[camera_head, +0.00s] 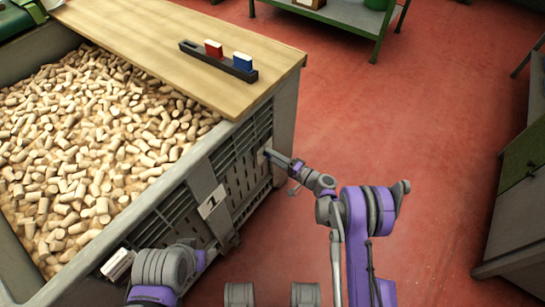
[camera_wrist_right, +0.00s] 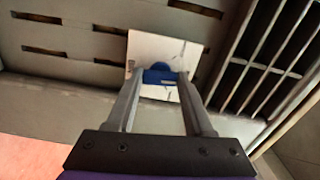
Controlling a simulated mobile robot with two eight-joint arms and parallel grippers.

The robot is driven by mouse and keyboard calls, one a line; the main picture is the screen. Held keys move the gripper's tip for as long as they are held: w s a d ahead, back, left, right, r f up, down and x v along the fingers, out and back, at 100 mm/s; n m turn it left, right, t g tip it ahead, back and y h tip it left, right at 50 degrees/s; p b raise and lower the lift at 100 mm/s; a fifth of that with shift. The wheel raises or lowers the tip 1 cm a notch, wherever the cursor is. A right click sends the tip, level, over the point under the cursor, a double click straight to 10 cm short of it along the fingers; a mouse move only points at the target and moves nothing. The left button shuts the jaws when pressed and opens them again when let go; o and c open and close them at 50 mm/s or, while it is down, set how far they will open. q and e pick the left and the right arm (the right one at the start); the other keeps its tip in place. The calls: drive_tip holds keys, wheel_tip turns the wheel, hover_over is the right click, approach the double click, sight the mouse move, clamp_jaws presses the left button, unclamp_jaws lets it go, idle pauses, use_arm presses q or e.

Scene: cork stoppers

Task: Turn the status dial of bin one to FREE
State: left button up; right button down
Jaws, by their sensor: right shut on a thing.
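Bin one is a large grey slatted bin (camera_head: 283,112) full of corks, with a white number 1 plate (camera_head: 211,202) on its side. In the right wrist view, a pale status plate (camera_wrist_right: 146,47) on the bin wall carries a blue dial (camera_wrist_right: 160,75). My right gripper (camera_head: 268,155) reaches to the bin's side. In the wrist view its two fingers (camera_wrist_right: 160,80) are shut on the blue dial, one on each side. The plate's markings are too small to read, and the dial's setting cannot be told.
A wooden board (camera_head: 190,45) lies across the bin's far end, with a dark rack (camera_head: 218,62) holding a red block (camera_head: 213,48) and a blue block (camera_head: 242,61). A green-framed table (camera_head: 345,14) stands behind. A cabinet (camera_head: 515,210) is at the right. Red floor (camera_head: 430,120) between is clear.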

drive_tip(key=shift+m, duration=0.6)
drive_tip(key=shift+c, duration=1.4)
unclamp_jaws()
drive_tip(key=p+v, duration=0.1)
drive_tip(key=v, duration=1)
drive_tip(key=shift+w+a, duration=0.1)
